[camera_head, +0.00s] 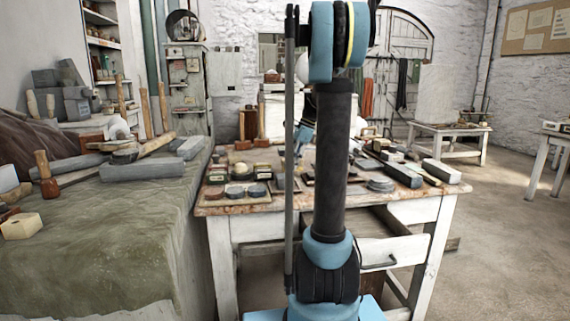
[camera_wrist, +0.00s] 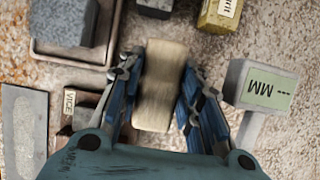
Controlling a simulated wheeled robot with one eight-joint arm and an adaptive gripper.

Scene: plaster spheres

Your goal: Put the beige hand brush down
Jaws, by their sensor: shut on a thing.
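The beige hand brush (camera_wrist: 160,88) is a pale, oblong block with a slightly rough surface, in the middle of the wrist view. My gripper (camera_wrist: 158,80) is shut on it, with one blue-and-black finger along each long side. A speckled brown tabletop (camera_wrist: 205,50) lies below; how high the brush is above it, or whether it touches, I cannot tell.
Around the brush are a tray (camera_wrist: 75,55) with a grey block (camera_wrist: 63,20), a yellow box (camera_wrist: 220,14), a grey block with a green label (camera_wrist: 262,85), a small box marked VICE (camera_wrist: 82,103) and a flat grey plate (camera_wrist: 24,130). Bare tabletop shows between them.

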